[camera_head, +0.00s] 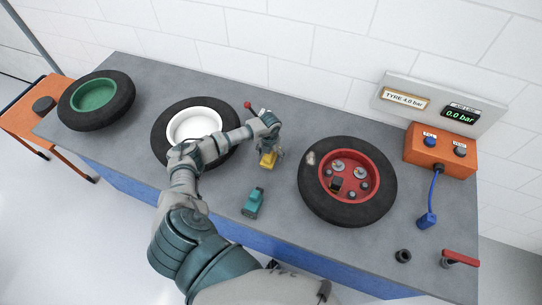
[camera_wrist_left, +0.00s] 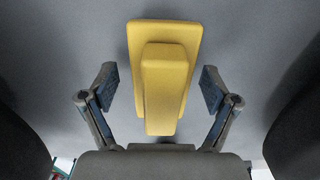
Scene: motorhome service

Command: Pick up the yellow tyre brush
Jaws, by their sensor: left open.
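The yellow tyre brush (camera_head: 268,159) lies on the grey bench between the white-rimmed tyre and the red-rimmed tyre. In the left wrist view the brush (camera_wrist_left: 163,75) shows as a yellow block with a raised handle part, between the two fingers. My left gripper (camera_head: 272,152) is over the brush and partly covers it in the head view. Its two fingers (camera_wrist_left: 160,90) are open, one on each side of the brush, with a gap to it on both sides. My right gripper does not show in either view.
A teal object (camera_head: 253,202) stands on the bench in front of the brush. The red-rimmed tyre (camera_head: 318,205) lies to the right, the white-rimmed tyre (camera_head: 160,140) to the left. A red-tipped lever (camera_head: 248,105) is behind. An orange control box (camera_head: 440,150) stands far right.

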